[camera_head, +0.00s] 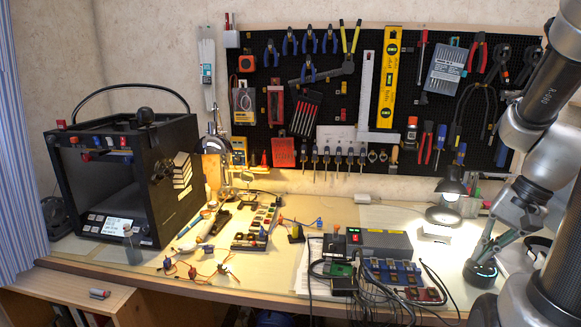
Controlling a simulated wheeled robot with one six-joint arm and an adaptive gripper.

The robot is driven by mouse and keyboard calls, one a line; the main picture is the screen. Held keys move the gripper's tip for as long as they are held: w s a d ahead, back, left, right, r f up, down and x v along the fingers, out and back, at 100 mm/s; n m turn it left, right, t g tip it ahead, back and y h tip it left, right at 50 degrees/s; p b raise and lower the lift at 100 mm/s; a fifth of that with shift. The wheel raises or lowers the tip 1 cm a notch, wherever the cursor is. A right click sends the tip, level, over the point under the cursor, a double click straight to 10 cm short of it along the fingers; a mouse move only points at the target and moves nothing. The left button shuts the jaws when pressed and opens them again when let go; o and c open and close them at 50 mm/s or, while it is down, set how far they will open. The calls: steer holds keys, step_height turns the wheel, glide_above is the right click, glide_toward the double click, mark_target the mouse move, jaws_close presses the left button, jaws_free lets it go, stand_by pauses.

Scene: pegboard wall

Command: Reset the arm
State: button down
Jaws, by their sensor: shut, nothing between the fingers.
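My silver and black arm comes in along the right edge of the head camera view. My gripper (481,258) is at the lower right, low over the right part of the workbench (385,222). Its grey fingers point down and to the left and come together, shut, with nothing seen between them.
A black 3D printer (125,180) stands at the left. A lit desk lamp (449,187) is close to my arm. A grey power unit (372,243) and tangled cables (385,305) lie left of my gripper. A pegboard (300,85) full of tools hangs behind.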

steer(key=s+a+r+n+t+h, duration=0.2)
steer(key=s+a+r+n+h, duration=0.1)
steer(key=a+r+n, duration=0.4)
step_height(320, 180, up, 4)
steer(key=s+n, duration=0.1)
steer(key=n, duration=0.1)
steer(key=shift+a+n+t, duration=0.4)
